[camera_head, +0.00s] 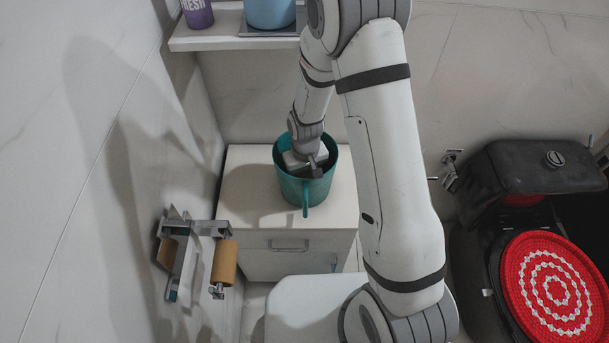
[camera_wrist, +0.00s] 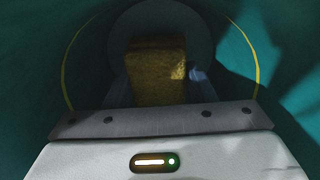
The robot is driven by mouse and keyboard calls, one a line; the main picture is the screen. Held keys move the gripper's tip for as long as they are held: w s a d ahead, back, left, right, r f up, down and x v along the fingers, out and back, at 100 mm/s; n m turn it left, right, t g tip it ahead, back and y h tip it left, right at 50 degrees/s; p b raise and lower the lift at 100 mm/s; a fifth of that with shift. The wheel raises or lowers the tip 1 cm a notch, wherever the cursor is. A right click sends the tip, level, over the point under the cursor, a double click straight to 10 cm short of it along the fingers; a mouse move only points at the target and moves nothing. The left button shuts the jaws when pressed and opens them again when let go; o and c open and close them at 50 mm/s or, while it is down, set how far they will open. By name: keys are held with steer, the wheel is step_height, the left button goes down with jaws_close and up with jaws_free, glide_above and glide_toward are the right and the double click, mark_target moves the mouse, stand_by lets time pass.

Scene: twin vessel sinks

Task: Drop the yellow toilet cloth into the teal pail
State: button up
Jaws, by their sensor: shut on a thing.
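The teal pail (camera_head: 305,190) stands upright on the white cabinet, its handle hanging at the front. My gripper (camera_head: 306,170) reaches down inside the pail's mouth, and the pail's wall hides the fingertips in the head view. In the wrist view, the yellow cloth (camera_wrist: 156,75) is between the fingers of my gripper (camera_wrist: 158,85), which is shut on it. The pail's teal inner wall (camera_wrist: 285,60) surrounds them. The cloth is dim and partly in shadow. I cannot tell whether it touches the pail's bottom.
The white cabinet top (camera_head: 245,190) is clear around the pail. A shelf (camera_head: 215,42) with a purple container (camera_head: 198,14) and a blue vessel (camera_head: 269,12) is above. Paper-roll holders (camera_head: 195,250) jut from the left wall. A black toilet with a red patterned lid (camera_head: 555,285) is at right.

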steer(key=shift+f+b, duration=0.6)
steer(key=shift+f, duration=0.25)
steer(key=shift+s, duration=0.1)
steer(key=o, duration=0.9)
steer(key=shift+f, duration=0.1)
steer(key=shift+o, duration=0.2)
